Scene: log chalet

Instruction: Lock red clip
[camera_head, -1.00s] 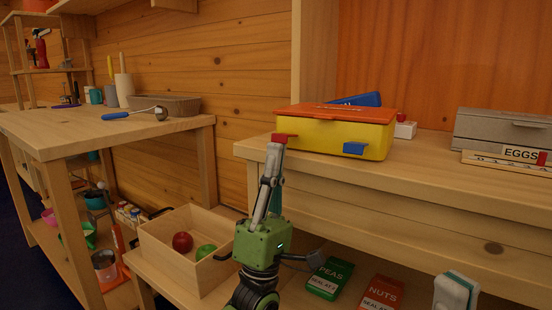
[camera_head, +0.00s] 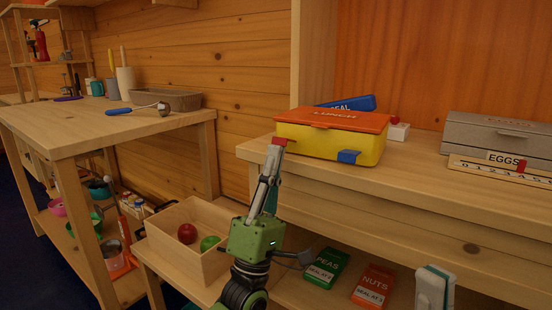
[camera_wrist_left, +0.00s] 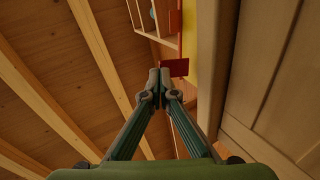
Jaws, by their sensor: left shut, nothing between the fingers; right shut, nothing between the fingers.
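The yellow lunch box (camera_head: 322,144) with its orange lid (camera_head: 333,119) stands on the wooden shelf. The red clip (camera_head: 279,141) is at the left of its front side, and the blue clip (camera_head: 349,157) at the right. In the left wrist view the red clip (camera_wrist_left: 174,68) sticks out from the yellow wall. My left gripper (camera_head: 274,152) is shut and empty, its tips just under the red clip; it also shows in the wrist view (camera_wrist_left: 160,76). I cannot tell whether they touch. My right gripper (camera_head: 436,272) is shut and empty at the lower right, partly cut off.
A blue box (camera_head: 346,103) is behind the lunch box. A grey egg box (camera_head: 497,132) and a number strip (camera_head: 490,167) are to the right. Below are a wooden crate (camera_head: 185,262) with fruit, a PEAS packet (camera_head: 327,268) and a NUTS packet (camera_head: 374,287).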

